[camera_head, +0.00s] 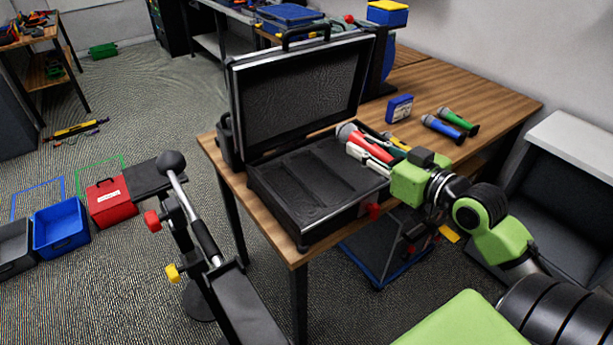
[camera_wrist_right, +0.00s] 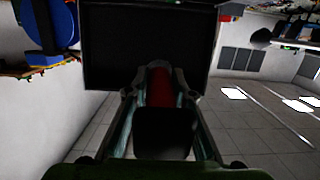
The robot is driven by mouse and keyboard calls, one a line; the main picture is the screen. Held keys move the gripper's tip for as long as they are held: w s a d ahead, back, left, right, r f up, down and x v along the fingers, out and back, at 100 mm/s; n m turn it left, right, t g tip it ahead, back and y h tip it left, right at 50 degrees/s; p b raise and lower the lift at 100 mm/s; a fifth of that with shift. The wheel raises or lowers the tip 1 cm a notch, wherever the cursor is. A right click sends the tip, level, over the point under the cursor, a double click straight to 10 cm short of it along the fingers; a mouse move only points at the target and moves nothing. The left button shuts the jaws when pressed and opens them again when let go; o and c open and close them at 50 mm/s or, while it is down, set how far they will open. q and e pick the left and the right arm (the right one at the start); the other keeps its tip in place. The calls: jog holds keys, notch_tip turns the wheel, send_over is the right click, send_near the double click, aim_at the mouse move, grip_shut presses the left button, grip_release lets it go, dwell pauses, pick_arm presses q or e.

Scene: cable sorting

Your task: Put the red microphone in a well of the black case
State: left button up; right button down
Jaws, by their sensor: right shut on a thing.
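The red microphone (camera_head: 356,140) has a grey head and a red body. My right gripper (camera_head: 368,152) is shut on it and holds it over the right part of the open black case (camera_head: 318,212). In the right wrist view the red body (camera_wrist_right: 159,86) shows between the two fingers, with a dark block in front of it. The case stands on the wooden table with its lid (camera_head: 300,92) upright. Its dark insert has long wells (camera_head: 288,182), which look empty where I see them; the right end is partly hidden by my gripper. My left gripper is not in view.
A blue microphone (camera_head: 441,128) and a green microphone (camera_head: 459,121) lie right on the table (camera_head: 500,88), near a small blue box (camera_head: 399,108). Something yellow (camera_head: 397,143) shows behind my gripper. A black stand (camera_head: 190,205) rises left of the table. Bins (camera_head: 60,228) sit on the floor.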

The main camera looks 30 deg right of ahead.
aim_at(341, 143)
jog(key=w+f, duration=0.1)
jog(key=w, duration=0.1)
jog(key=w+f, duration=0.1)
jog(key=w, duration=0.1)
jog(key=w+a+f+p, duration=0.1)
jog(key=w, duration=0.2)
jog(key=w+f, duration=0.2)
jog(key=w+a+f, duration=0.1)
jog(key=w+f, duration=0.2)
jog(key=shift+a+f, duration=0.1)
jog(key=shift+f, duration=0.25)
jog(key=shift+w+f, duration=0.25)
notch_tip(341, 143, down, 3)
jog(key=shift+w+f, duration=0.1)
jog(key=shift+f, duration=0.1)
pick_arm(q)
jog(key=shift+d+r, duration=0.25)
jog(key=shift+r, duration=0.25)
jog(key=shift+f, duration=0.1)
pick_arm(e)
jog(key=shift+a, duration=0.1)
